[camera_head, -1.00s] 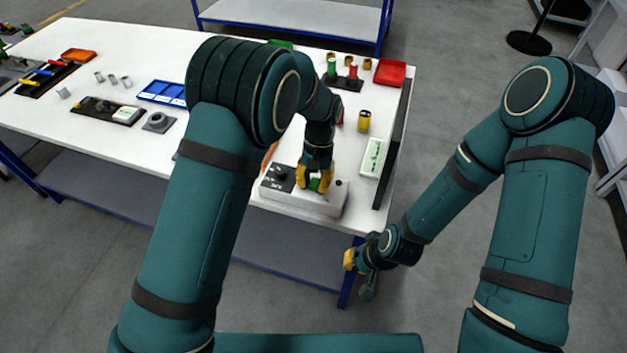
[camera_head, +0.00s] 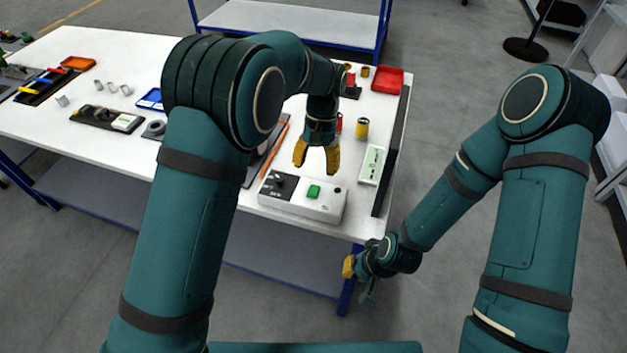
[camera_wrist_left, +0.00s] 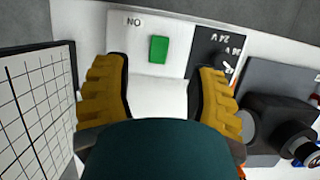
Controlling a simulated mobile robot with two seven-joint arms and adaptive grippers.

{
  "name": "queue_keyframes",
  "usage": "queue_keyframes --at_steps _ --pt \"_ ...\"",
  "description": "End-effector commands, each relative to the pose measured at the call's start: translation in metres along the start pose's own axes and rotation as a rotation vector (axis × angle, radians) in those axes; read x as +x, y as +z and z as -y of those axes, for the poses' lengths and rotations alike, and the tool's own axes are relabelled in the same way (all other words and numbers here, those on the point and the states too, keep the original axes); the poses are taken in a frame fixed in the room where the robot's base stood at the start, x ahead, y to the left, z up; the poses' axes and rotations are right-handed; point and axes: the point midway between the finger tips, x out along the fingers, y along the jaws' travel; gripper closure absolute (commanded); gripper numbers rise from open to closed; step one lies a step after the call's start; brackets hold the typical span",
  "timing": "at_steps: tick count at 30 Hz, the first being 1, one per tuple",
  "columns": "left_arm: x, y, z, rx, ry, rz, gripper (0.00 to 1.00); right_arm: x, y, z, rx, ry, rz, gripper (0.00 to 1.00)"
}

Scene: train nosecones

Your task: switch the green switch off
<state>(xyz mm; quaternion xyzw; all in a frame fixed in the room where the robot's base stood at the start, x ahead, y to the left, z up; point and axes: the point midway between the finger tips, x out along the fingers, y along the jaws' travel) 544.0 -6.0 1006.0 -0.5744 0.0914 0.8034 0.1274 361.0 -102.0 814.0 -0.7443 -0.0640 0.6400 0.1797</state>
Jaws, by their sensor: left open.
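The green switch (camera_head: 313,191) sits on top of a white control box (camera_head: 325,208) at the table's front edge. It also shows in the left wrist view (camera_wrist_left: 158,49), next to lettering on the box that appears rotated. My left gripper (camera_head: 316,168) is open and empty, above and just behind the box, with its yellow fingers apart from the switch. In the left wrist view the fingers (camera_wrist_left: 162,90) frame the near part of the view, and the switch lies beyond them. My right gripper (camera_head: 349,268) hangs low beyond the table's front right corner; its jaw state is unclear.
A black dial panel (camera_head: 275,187) is on the box's left part. A yellow cylinder (camera_head: 362,128) and a white-green panel (camera_head: 372,165) stand right of my left gripper. A dark upright panel (camera_head: 386,180) lines the table's right edge. Red trays and small parts lie farther back.

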Motion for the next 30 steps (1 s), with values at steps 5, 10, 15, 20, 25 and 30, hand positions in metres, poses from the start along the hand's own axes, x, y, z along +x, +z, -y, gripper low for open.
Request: queue_keyframes --at_steps 5,10,15,20,25,30 --pt "-0.028 -0.001 0.0 0.0 0.001 -0.001 0.43 0.0 0.0 0.0 0.0 0.0 0.0 1.0" --pt "-0.039 0.0 0.0 -0.001 0.0 0.001 0.43 0.0 0.0 0.0 0.0 0.0 0.0 1.0" --pt "-0.041 0.0 0.0 -0.001 0.0 0.001 0.43 0.0 0.0 0.0 0.0 0.0 0.0 1.0" --pt "-0.041 0.0 0.0 -0.001 0.0 0.001 0.43 0.0 0.0 0.0 0.0 0.0 0.0 1.0" --pt "-0.041 0.0 0.0 -0.001 0.0 0.001 0.43 0.0 0.0 0.0 0.0 0.0 0.0 1.0" --pt "-0.041 0.0 0.0 0.0 0.0 0.001 0.43 0.0 0.0 0.0 0.0 0.0 0.0 1.0"
